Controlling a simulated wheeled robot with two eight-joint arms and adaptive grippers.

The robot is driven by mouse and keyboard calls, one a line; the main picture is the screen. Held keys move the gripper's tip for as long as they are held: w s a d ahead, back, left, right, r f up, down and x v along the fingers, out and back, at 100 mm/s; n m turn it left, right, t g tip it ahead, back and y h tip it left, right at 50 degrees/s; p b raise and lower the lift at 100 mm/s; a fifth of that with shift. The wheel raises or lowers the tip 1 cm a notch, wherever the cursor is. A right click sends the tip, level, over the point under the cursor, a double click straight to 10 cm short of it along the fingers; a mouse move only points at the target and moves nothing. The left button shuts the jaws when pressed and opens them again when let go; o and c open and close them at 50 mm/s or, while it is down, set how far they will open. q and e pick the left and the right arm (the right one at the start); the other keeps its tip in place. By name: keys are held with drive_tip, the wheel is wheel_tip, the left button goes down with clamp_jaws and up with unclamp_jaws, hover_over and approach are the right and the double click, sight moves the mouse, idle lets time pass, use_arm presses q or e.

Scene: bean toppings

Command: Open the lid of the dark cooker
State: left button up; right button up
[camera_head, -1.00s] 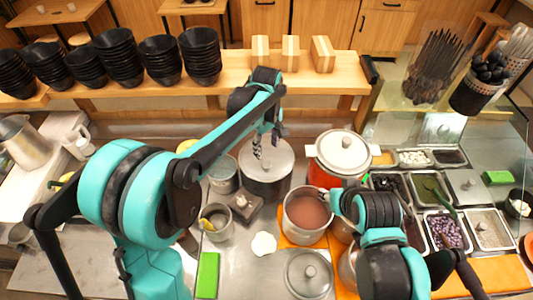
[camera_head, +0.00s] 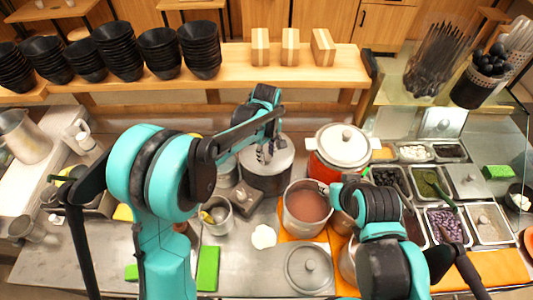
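The dark cooker (camera_head: 268,181) stands at the back middle of the steel counter, with its grey lid (camera_head: 281,163) on top. My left arm reaches in from the left, and its gripper (camera_head: 265,156) is over the middle of the lid, where the lid's knob is hidden behind it. The fingers are small and close together here; whether they touch or grip the knob cannot be told. My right arm is at the lower right, and its fingertips are not clearly visible.
A red pot with a white lid (camera_head: 342,140) stands right of the cooker. An open pot of brown liquid (camera_head: 306,207) is in front. A loose lid (camera_head: 309,269) lies near the front edge. Topping trays (camera_head: 447,226) fill the right. A wooden shelf (camera_head: 240,70) with stacked bowls runs behind.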

use_arm(q)
clamp_jaws()
drive_tip(key=shift+r, duration=0.15)
